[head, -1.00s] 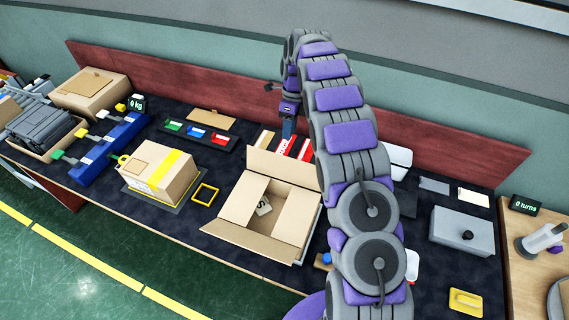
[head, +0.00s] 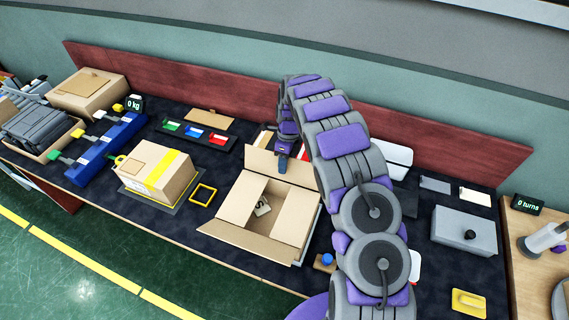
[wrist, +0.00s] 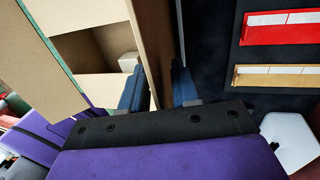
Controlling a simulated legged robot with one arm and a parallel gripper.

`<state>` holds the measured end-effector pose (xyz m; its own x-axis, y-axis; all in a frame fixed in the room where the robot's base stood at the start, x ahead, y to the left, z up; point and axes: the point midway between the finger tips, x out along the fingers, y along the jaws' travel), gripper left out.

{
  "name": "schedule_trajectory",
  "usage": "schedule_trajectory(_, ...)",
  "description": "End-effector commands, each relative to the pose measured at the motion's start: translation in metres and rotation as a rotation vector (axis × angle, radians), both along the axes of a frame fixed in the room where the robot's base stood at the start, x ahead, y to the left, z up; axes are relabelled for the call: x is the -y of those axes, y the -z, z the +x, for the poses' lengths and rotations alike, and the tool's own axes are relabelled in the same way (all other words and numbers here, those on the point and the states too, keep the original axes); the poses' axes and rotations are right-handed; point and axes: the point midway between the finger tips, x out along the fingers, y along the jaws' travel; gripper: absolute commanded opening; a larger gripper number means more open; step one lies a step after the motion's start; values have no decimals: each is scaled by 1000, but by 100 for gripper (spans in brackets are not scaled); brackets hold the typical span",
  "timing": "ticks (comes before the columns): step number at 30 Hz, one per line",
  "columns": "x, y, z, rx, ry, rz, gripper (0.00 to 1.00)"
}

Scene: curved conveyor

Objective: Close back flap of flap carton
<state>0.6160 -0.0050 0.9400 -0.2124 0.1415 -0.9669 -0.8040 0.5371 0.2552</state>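The flap carton (head: 235,237) is an open brown box in the middle of the bench, with a small light item inside. Its back flap (head: 262,164) stands up, tilted, at the far side. Its front flap is folded outward. My gripper (head: 282,165) is at the back flap's upper edge, pointing down. In the wrist view, two blue fingers of my gripper (wrist: 160,88) are spread apart. A cardboard strip, apparently the back flap (wrist: 153,45), runs between them; I cannot tell if they touch it. The carton's inside (wrist: 100,48) shows to the left.
A taped carton (head: 158,172) and a yellow frame (head: 203,194) stand to the left. Coloured trays (head: 195,133) lie behind. A grey box (head: 464,231) is at the right. A red back panel (head: 210,90) bounds the bench.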

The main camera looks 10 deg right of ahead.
Motion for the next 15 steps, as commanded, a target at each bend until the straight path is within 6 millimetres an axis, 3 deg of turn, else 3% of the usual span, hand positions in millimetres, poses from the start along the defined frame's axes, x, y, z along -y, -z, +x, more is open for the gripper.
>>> schedule_trajectory(6, 0, 0, 0, 0, 0, 0, 28)
schedule_trajectory(15, 0, 0, 0, 0, 0, 0, 0)
